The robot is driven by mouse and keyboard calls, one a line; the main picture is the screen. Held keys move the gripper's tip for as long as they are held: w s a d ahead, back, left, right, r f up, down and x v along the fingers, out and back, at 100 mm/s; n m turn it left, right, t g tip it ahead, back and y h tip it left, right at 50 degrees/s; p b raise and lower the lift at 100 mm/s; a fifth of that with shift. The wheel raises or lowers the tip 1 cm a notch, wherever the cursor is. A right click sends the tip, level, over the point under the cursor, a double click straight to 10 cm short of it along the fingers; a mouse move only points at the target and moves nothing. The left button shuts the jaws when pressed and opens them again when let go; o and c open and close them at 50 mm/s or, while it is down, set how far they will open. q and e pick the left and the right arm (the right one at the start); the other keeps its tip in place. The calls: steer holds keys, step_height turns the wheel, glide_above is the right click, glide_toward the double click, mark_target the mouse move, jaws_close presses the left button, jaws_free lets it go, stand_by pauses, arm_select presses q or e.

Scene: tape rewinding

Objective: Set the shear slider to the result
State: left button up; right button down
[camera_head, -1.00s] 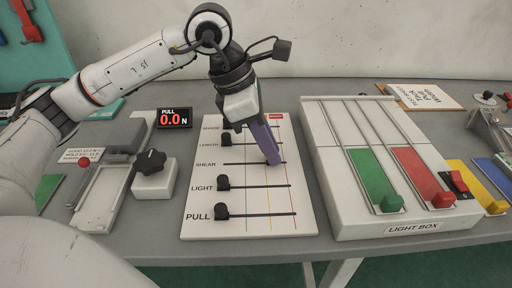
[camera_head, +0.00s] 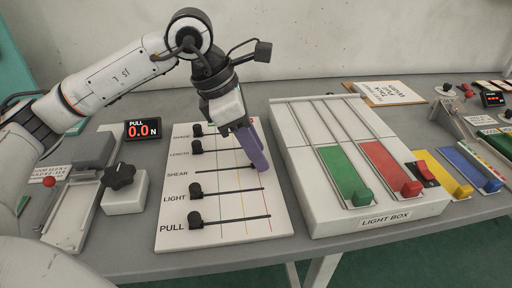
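A white slider board (camera_head: 232,232) lies on the table with rows labelled SHADE or similar, LENGTH, SHEAR, LIGHT and PULL. The shear slot (camera_head: 220,169) shows no knob along its visible left and middle part. My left gripper (camera_head: 258,162), with purple fingers, reaches down over the right end of that slot, near the red line. The fingers hide that end, so the shear knob and any grip on it are hidden. The other black knobs, such as the light knob (camera_head: 195,192) and pull knob (camera_head: 196,220), stand at the left ends. My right gripper is out of view.
A display (camera_head: 142,130) reads PULL 0.0 N. Left of the board is a box with a black knob (camera_head: 120,176). The light box (camera_head: 330,224) stands close on the right, with green and red panels. More coloured levers and a clipboard (camera_head: 385,94) lie further right.

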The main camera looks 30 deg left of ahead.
arm_select(q)
steer(key=p+v, duration=0.1)
steer(key=v, duration=0.9)
steer(key=shift+r, duration=0.1)
